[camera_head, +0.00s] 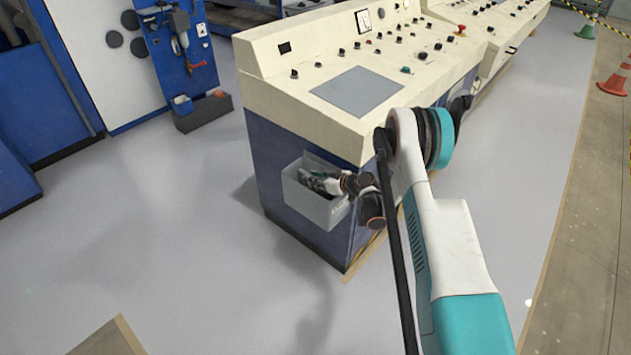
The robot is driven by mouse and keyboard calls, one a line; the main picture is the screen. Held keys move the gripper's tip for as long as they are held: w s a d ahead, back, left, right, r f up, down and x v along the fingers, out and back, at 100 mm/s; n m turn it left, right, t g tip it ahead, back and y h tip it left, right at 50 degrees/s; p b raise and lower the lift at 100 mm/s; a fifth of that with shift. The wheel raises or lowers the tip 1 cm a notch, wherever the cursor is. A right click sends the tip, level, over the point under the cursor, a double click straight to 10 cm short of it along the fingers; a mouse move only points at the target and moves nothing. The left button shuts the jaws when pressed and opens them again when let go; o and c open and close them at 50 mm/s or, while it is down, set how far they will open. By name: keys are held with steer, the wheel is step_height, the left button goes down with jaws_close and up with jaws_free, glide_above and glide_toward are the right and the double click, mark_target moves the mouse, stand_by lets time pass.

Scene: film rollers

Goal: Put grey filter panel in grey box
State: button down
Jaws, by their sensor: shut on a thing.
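The grey box (314,208) hangs on the blue side of the control console, near its front corner, and is open at the top. My gripper (318,181) reaches into the top of the box from the right. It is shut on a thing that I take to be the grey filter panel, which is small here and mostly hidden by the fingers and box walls. I cannot tell whether the held thing touches the box floor.
The cream console (270,75) carries knobs, buttons and a flat grey rectangle (357,91) on top. A dark bin (204,111) stands by the blue cabinet at the back left. Traffic cones (617,77) stand at right. The floor left of the console is clear.

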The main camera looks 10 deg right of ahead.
steer(key=shift+f, duration=0.1)
steer(key=shift+f, duration=0.5)
steer(key=c, duration=1.5)
jaws_free()
steer(key=shift+c, duration=0.2)
